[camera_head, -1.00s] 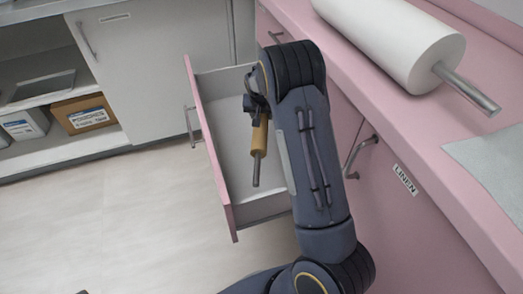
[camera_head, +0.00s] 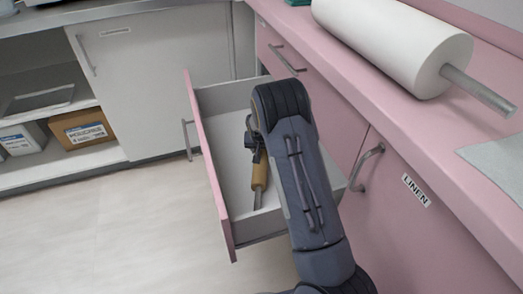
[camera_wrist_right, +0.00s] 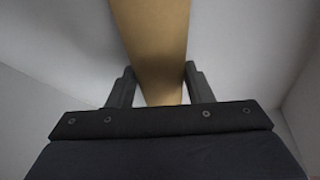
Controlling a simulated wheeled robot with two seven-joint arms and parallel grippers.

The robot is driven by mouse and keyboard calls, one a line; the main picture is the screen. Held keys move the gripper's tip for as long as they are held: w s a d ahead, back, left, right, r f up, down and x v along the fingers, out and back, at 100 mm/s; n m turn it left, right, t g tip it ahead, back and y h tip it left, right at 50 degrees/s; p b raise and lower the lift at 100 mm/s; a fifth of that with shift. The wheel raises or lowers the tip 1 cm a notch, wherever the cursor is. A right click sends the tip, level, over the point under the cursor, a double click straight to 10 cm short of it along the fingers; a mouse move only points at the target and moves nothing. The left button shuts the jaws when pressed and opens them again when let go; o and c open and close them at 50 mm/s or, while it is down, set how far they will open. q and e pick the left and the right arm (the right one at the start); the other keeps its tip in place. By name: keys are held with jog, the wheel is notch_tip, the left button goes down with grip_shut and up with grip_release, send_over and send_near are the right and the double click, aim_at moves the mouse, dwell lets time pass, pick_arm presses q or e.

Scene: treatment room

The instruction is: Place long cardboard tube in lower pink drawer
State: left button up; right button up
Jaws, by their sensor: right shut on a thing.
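The long cardboard tube (camera_head: 260,177) is brown, with a thin grey rod showing at its near end in the head view. My right gripper (camera_head: 257,150) is shut on it, inside the open pink drawer (camera_head: 208,165). The right wrist view shows the tube (camera_wrist_right: 150,40) between the two dark fingers (camera_wrist_right: 158,88), with pale drawer walls around it. Whether the tube touches the drawer floor I cannot tell. My right arm hides the drawer's right part. My left gripper is not in view.
The pink counter (camera_head: 390,100) runs along the right, with a large white paper roll (camera_head: 395,42) on it. A cupboard door labelled LINEN (camera_head: 440,225) is below. Open shelves (camera_head: 45,165) with boxes stand at the left. The floor (camera_head: 110,235) left of the drawer is clear.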

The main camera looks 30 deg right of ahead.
jog(key=shift+f, duration=0.15)
jog(key=o, duration=1.2)
jog(key=shift+r, duration=0.25)
jog(key=p+v, duration=0.4)
jog(key=v, duration=0.8)
